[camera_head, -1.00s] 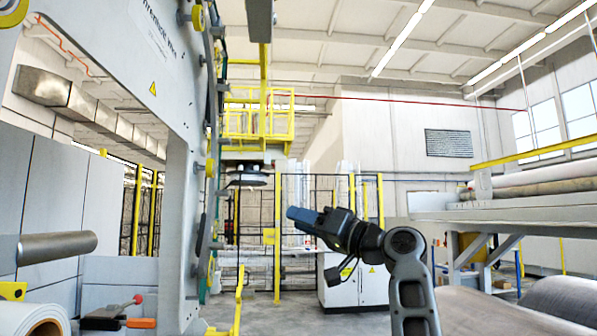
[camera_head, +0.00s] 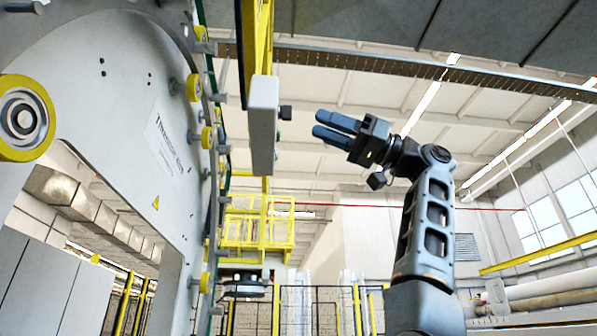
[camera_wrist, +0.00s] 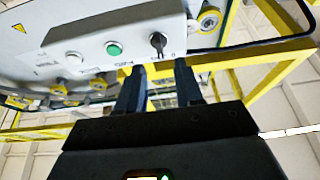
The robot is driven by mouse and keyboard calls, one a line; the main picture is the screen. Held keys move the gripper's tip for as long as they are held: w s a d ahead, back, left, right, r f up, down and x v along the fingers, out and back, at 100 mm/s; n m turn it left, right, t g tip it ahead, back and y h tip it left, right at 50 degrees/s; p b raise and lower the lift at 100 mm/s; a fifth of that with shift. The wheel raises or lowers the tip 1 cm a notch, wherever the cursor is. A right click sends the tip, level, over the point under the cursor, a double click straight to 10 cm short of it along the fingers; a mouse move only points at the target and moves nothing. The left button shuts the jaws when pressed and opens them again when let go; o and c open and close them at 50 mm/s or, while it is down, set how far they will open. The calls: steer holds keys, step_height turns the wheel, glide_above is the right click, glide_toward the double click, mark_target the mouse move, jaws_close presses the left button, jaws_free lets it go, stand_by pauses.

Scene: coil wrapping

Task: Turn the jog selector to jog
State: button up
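The grey control box (camera_head: 263,128) hangs on a yellow post, left of my gripper in the head view. The black jog selector knob (camera_head: 286,112) sticks out of its right side. In the wrist view the selector (camera_wrist: 158,42) sits on the light panel (camera_wrist: 90,38), right of a green button (camera_wrist: 114,49) and a white button (camera_wrist: 74,58). My gripper (camera_head: 318,123) is open and empty. In the wrist view its fingertips (camera_wrist: 158,66) are either side of the selector's column, below it in the picture and apart from it.
The large grey ring machine (camera_head: 110,110) with yellow rollers (camera_head: 193,87) stands at left. The yellow post (camera_head: 262,40) runs above the control box. A yellow railed platform (camera_head: 255,222) is behind. The space between my gripper and the box looks clear.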

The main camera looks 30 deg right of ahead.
mark_target(285, 113)
steer(key=p+x, duration=0.1)
steer(key=x, duration=0.5)
steer(key=shift+p, duration=0.4)
steer(key=shift+w, duration=0.1)
jaws_close()
